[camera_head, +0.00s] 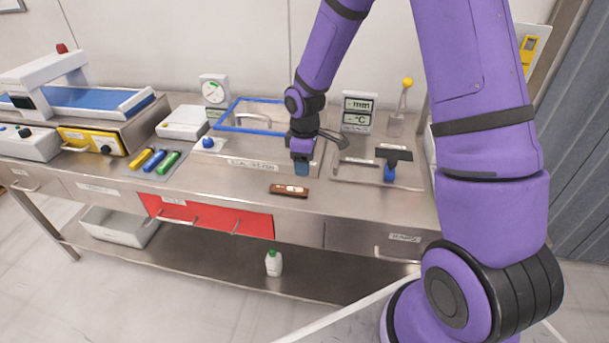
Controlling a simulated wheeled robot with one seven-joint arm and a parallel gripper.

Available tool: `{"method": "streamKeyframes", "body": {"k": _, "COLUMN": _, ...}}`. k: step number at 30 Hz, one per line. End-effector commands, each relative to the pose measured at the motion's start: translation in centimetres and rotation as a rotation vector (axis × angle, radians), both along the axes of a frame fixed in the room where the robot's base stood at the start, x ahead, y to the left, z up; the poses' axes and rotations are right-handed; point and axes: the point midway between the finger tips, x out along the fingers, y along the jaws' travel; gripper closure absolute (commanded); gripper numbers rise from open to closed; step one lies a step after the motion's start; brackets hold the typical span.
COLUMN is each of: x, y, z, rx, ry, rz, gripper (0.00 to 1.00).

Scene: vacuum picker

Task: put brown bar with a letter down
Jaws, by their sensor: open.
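The brown bar (289,190) lies flat on the metal workbench near its front edge, with a small pale mark on its top that is too small to read. My gripper (302,170) is above the bench, just behind and slightly right of the bar, and apart from it. My purple arm reaches in from the right and covers part of the bench's right side.
Yellow, blue and green cylinders (154,160) lie on a mat to the left. A black-topped tool with a blue handle (391,163) is at right. The bench front left of the bar is clear.

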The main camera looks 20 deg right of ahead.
Motion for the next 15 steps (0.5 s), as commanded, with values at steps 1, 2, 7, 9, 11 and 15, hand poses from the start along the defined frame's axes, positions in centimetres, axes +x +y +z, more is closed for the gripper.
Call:
{"method": "streamKeyframes", "body": {"k": 1, "x": 0.1, "y": -0.1, "z": 0.8, "rx": 0.0, "ry": -0.004, "rz": -0.002, "gripper": 0.42}}
{"method": "streamKeyframes", "body": {"k": 2, "x": 0.1, "y": -0.1, "z": 1.1, "rx": 0.0, "ry": -0.003, "rz": -0.002, "gripper": 0.42}}
{"method": "streamKeyframes", "body": {"k": 7, "x": 0.0, "y": 0.0, "z": 2.4, "rx": 0.0, "ry": -0.001, "rz": 0.0, "gripper": 0.42}}
{"method": "streamKeyframes", "body": {"k": 9, "x": 0.0, "y": 0.0, "z": 2.6, "rx": 0.0, "ry": 0.0, "rz": 0.0, "gripper": 0.42}}
{"method": "streamKeyframes", "body": {"k": 11, "x": 0.0, "y": 0.0, "z": 2.7, "rx": 0.0, "ry": 0.0, "rz": -0.001, "gripper": 0.42}}
{"method": "streamKeyframes", "body": {"k": 15, "x": -0.3, "y": -0.2, "z": 4.3, "rx": -0.01, "ry": -0.017, "rz": -0.026, "gripper": 0.42}}
